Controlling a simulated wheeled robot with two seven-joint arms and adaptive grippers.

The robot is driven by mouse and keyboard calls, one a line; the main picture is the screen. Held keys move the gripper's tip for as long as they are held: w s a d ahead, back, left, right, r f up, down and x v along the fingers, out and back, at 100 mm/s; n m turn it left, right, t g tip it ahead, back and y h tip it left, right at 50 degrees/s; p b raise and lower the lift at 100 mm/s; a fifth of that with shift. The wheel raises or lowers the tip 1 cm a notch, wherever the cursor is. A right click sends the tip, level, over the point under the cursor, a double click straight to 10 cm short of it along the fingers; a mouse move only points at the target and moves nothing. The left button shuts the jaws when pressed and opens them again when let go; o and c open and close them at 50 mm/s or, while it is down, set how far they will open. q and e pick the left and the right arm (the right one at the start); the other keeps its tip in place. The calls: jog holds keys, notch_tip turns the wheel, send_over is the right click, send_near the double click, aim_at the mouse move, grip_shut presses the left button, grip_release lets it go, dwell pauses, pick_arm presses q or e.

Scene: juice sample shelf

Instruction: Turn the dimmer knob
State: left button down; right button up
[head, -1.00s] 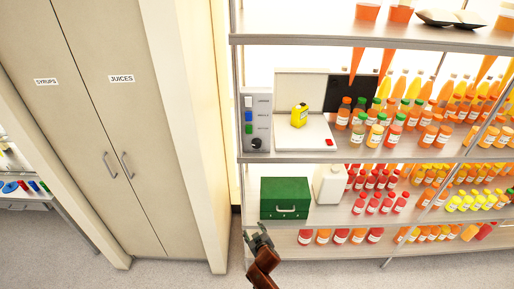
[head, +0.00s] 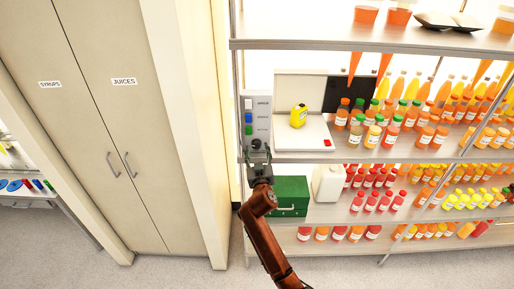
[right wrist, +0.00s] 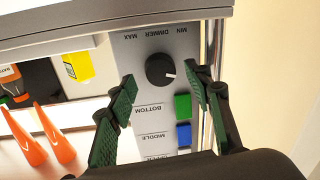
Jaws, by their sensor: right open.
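The dimmer knob (right wrist: 160,69) is round and black with a white pointer mark, on a grey control panel (right wrist: 153,120) labelled MAX, DIMMER and MIN. In the right wrist view its pointer is aimed right, toward the MIN side. In the head view the knob (head: 256,143) sits low on the panel (head: 257,104) at the shelf's left end. My right gripper (head: 257,153) is open just in front of the knob. In the right wrist view its fingers (right wrist: 164,83) stand on either side of the knob, apart from it. My left gripper is not in view.
Green (right wrist: 183,106) and blue (right wrist: 184,136) switches sit beside the knob on the panel. The shelf (head: 290,157) edge runs by it. A light box with a yellow container (head: 298,117) stands to the right. A green case (head: 292,196) is on the shelf below. Bottles crowd the right.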

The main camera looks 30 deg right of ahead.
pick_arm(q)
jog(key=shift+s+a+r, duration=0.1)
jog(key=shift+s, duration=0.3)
pick_arm(e)
jog(key=shift+x, duration=0.85)
jog(key=shift+c, duration=0.2)
jog(key=c, duration=1.1)
jog(key=shift+r+n+p, duration=0.15)
jog(key=shift+n+p, duration=0.65)
jog(key=shift+n, duration=0.6)
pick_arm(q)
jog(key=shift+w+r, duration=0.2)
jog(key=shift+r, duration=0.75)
pick_arm(e)
jog(key=o, duration=1.1)
jog(key=shift+o, duration=0.2)
